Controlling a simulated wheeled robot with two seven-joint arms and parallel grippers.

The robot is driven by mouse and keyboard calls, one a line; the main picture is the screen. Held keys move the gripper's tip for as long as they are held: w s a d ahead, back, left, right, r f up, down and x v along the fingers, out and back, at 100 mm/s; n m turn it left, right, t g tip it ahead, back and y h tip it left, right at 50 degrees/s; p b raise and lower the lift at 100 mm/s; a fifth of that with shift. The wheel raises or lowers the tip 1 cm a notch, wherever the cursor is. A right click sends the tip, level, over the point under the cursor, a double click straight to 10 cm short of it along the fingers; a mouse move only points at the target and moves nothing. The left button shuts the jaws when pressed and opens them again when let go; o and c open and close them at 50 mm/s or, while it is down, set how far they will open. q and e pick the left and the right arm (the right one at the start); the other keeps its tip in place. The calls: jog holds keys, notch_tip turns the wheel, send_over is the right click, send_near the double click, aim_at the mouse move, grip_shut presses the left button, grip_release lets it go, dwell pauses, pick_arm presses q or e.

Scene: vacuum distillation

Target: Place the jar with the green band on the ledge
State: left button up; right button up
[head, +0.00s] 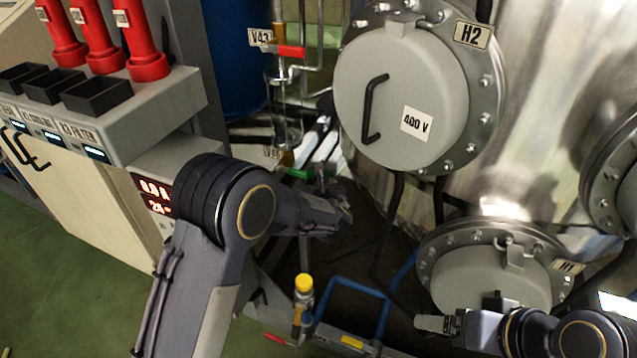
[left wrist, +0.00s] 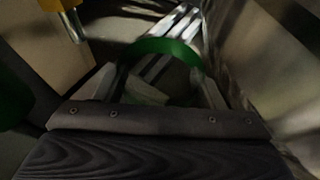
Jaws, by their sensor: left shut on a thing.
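The green-banded jar shows in the left wrist view as a curved green band (left wrist: 165,47) beyond my fingers; its clear body is hard to make out. A bit of the green band (head: 298,173) also shows in the head view. My left gripper (head: 328,200) is shut on this jar, left of the big metal tank; its two fingers (left wrist: 158,92) flank the jar in the wrist view. My right gripper (head: 437,323) is at the lower right in front of the lower hatch, its jaw gap unclear. I cannot tell for certain which surface is the ledge.
The metal tank (head: 530,110) has a round hatch (head: 370,100) labelled H2. A clear glass cylinder (head: 285,105) hangs under valve V43.

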pick_arm(q)
jog(key=shift+s+d+r, duration=0.1)
jog(key=shift+s+r, duration=0.1)
jog(key=shift+w+f, duration=0.1)
jog(key=shift+f, duration=0.2)
jog(key=o, duration=1.1)
jog(key=shift+r, duration=0.1)
jog(key=shift+r, duration=0.1)
jog(key=v, duration=1.2)
